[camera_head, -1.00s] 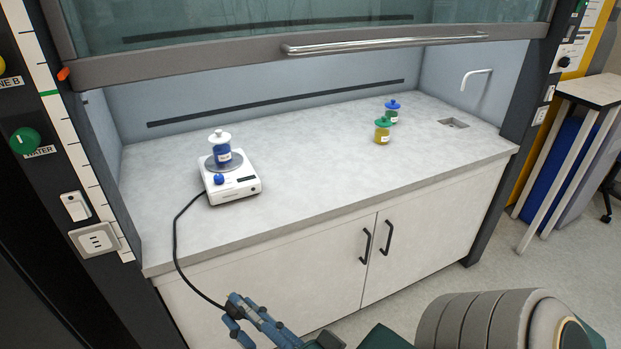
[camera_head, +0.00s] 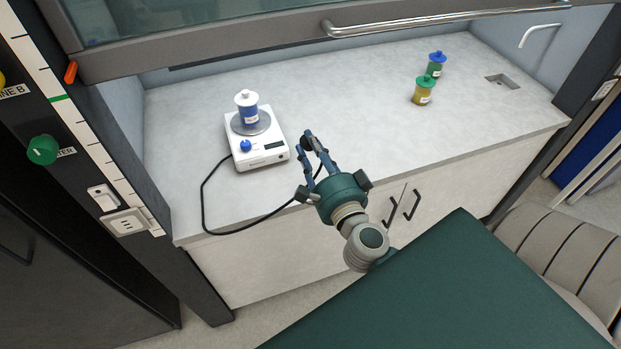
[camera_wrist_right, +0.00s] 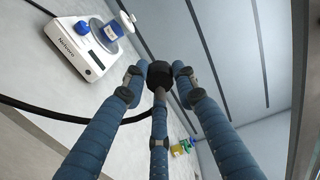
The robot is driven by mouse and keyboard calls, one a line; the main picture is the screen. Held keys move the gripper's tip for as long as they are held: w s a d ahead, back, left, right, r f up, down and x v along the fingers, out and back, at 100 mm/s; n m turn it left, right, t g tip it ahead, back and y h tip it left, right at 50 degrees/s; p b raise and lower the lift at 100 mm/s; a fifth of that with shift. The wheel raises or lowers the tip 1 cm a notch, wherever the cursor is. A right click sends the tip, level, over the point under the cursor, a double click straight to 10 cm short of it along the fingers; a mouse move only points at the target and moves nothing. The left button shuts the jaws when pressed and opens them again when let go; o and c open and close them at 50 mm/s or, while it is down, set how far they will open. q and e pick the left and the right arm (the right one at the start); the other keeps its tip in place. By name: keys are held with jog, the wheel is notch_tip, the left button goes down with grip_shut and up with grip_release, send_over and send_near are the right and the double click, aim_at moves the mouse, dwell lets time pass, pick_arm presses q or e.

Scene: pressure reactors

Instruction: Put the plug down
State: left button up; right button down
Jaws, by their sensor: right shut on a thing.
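The black plug (camera_wrist_right: 160,74) is held between the blue fingertips of my right gripper in the right wrist view. My right gripper (camera_head: 313,144) is shut on it, over the front part of the worktop, to the right of the white hotplate (camera_head: 262,155). The black cable (camera_head: 204,190) loops from the hotplate's left side along the front of the worktop to the gripper. In the head view the plug is small and dark at the fingertips. I cannot tell whether it touches the worktop. My left gripper is not in view.
A blue bottle with a white lid (camera_head: 249,112) stands on the hotplate. Two small lidded jars (camera_head: 423,95) stand at the back right, near a small sink (camera_head: 501,81). The worktop (camera_head: 370,130) right of the gripper is clear. A wall socket (camera_head: 126,222) is on the left post.

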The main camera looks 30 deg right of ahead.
jog(key=shift+w+d+f+b, duration=0.55)
jog(key=shift+w+d+f, duration=0.1)
jog(key=shift+f, duration=0.1)
notch_tip(320, 180, down, 14)
jog(key=b, duration=0.9)
jog(key=shift+r+b, duration=0.25)
jog(key=shift+b, duration=0.15)
jog(key=shift+f+b, duration=0.3)
jog(key=shift+f, duration=0.15)
notch_tip(320, 180, down, 4)
jog(key=shift+r+b, duration=0.2)
jog(key=shift+b, duration=1)
jog(key=shift+f, duration=0.2)
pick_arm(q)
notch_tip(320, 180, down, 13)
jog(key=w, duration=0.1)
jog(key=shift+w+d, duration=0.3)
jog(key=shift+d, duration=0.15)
pick_arm(e)
jog(key=shift+r, duration=0.1)
